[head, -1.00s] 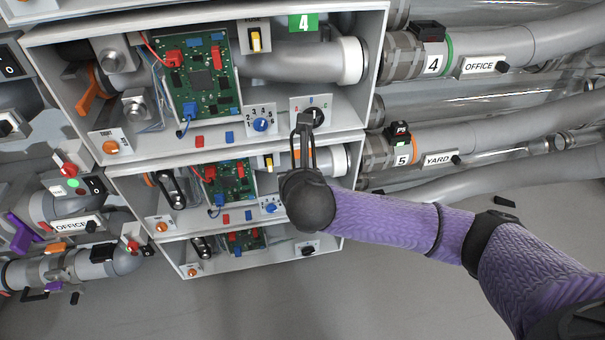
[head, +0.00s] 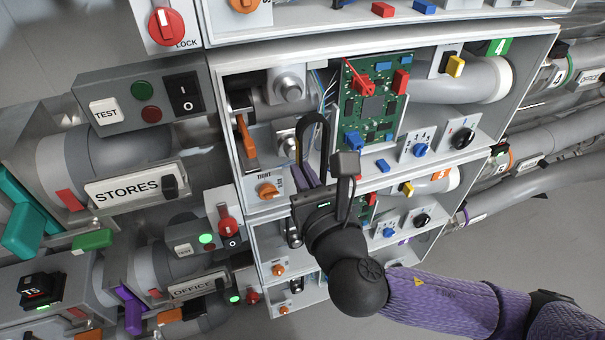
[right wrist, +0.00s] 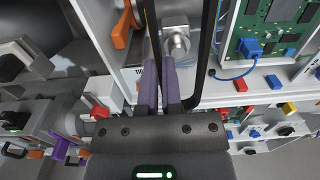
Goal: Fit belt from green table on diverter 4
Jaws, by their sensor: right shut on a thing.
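My right gripper (head: 303,168), with purple fingers, is shut on a black belt (head: 314,118). The belt stands up as a narrow loop in front of the open diverter 4 box (head: 400,42), which bears a green 4 label (head: 498,47). In the right wrist view the fingers (right wrist: 163,68) point at the lower metal pulley (right wrist: 177,40), and the belt (right wrist: 206,50) runs past it on the right. In the head view the upper pulley (head: 289,87) and lower pulley (head: 287,146) are left of the belt. Contact with either pulley cannot be told. My left gripper and the green table are not in view.
An orange lever (head: 246,136) and orange knob (head: 267,190) sit at the box's left. A green circuit board (head: 372,105) with red and blue connectors is right of the belt. More diverter boxes lie above and below. The STORES pipe unit (head: 128,188) stands left.

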